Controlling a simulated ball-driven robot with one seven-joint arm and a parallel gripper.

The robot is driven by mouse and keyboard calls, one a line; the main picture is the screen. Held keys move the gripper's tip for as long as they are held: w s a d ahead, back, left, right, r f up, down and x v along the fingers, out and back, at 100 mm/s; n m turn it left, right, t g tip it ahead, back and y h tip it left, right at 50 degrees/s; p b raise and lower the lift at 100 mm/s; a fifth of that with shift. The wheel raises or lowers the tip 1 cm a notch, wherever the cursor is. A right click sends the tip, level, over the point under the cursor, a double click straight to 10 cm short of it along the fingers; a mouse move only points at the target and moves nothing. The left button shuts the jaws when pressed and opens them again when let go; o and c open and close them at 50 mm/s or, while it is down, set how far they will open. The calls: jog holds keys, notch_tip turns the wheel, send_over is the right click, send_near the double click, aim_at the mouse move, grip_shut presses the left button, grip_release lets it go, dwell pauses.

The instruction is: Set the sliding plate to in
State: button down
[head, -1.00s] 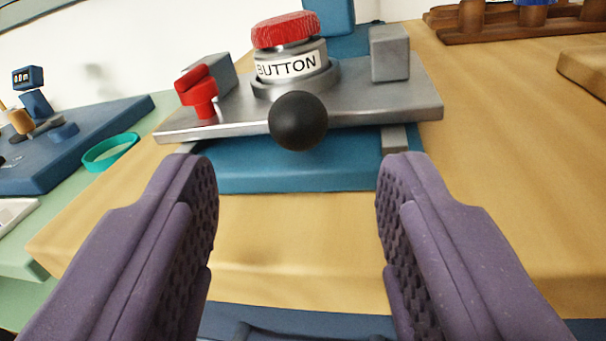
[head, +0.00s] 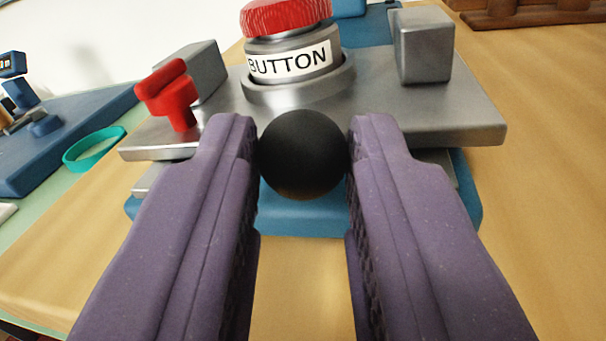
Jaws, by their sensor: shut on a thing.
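The sliding plate (head: 400,120) is a grey metal slab on a blue base (head: 300,215). A black ball knob (head: 303,155) sits at its front edge. My gripper (head: 303,150) has two purple ridged fingers, shut on the black knob, one on each side. The plate carries a red-topped button (head: 288,50) with a "BUTTON" label, a red thumb screw (head: 172,95) at left, and grey blocks at left (head: 197,70) and right (head: 425,45). My fingers hide part of the base and the plate's front edge.
A teal ring (head: 93,148) lies to the left. A blue board (head: 70,125) with small devices is beyond it. A brown wooden rack (head: 520,12) stands at the back right. The wooden tabletop (head: 545,190) is clear at right.

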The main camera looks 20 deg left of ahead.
jog(key=w+b, duration=0.2)
jog(key=w, duration=0.2)
jog(key=shift+f, duration=0.1)
jog(key=c, duration=0.9)
grip_release()
jog(key=s, duration=0.2)
jog(key=s+d+p, duration=0.1)
jog(key=s, duration=0.2)
jog(key=s+p, duration=0.1)
jog(key=s, duration=0.1)
jog(key=shift+s+d, duration=0.25)
jog(key=shift+s, duration=0.05)
